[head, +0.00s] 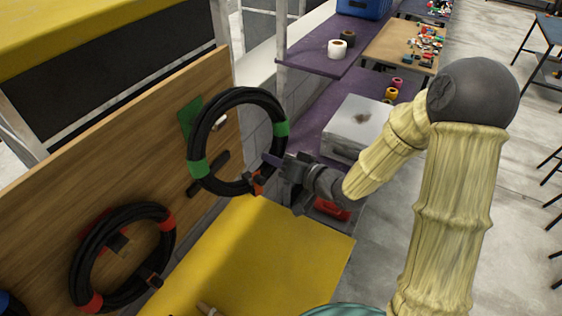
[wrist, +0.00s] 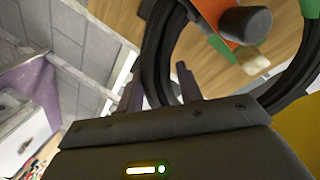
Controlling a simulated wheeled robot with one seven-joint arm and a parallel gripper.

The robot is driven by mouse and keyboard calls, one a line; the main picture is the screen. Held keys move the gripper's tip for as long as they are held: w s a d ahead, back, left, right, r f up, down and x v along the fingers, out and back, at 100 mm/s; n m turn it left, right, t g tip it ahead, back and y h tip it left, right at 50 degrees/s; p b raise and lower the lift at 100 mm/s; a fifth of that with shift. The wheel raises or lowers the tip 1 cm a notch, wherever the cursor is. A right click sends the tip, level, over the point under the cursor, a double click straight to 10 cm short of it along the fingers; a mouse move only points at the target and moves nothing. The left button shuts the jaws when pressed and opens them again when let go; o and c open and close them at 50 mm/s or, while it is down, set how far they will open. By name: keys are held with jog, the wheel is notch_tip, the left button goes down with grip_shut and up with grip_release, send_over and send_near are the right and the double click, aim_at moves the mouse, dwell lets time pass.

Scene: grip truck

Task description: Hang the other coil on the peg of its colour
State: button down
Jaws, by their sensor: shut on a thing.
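My gripper (head: 278,172) is shut on the lower right side of a black coil with green bands (head: 197,143). The coil is upright in front of the wooden board (head: 130,150). In the wrist view the coil (wrist: 152,60) passes between my fingers (wrist: 158,80). A green patch (head: 188,117) on the board shows behind the coil. A pale-tipped peg (head: 220,122) shows through the ring's opening; whether the ring is around it or in front of it I cannot tell. Another black coil with red bands (head: 166,222) hangs at a red patch on the board, lower left.
A yellow surface (head: 250,245) lies below the board. Purple shelves (head: 315,55) with rolls and a grey metal box (head: 357,128) stand to the right. A blue piece (head: 10,304) shows at the lower left edge. Open floor lies at the right.

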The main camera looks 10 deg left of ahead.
jog(key=w+a+f+b, duration=0.4)
jog(key=a, duration=0.5)
jog(key=shift+a+f+b, duration=0.3)
jog(key=shift+a+b, duration=0.05)
jog(key=shift+b, duration=0.05)
dwell(2.2)
dwell(0.7)
jog(key=c, duration=0.9)
grip_release()
jog(key=shift+a, duration=0.1)
jog(key=shift+o, duration=0.2)
jog(key=b+v, duration=0.4)
jog(key=v, duration=1.3)
jog(key=shift+s+d, duration=0.2)
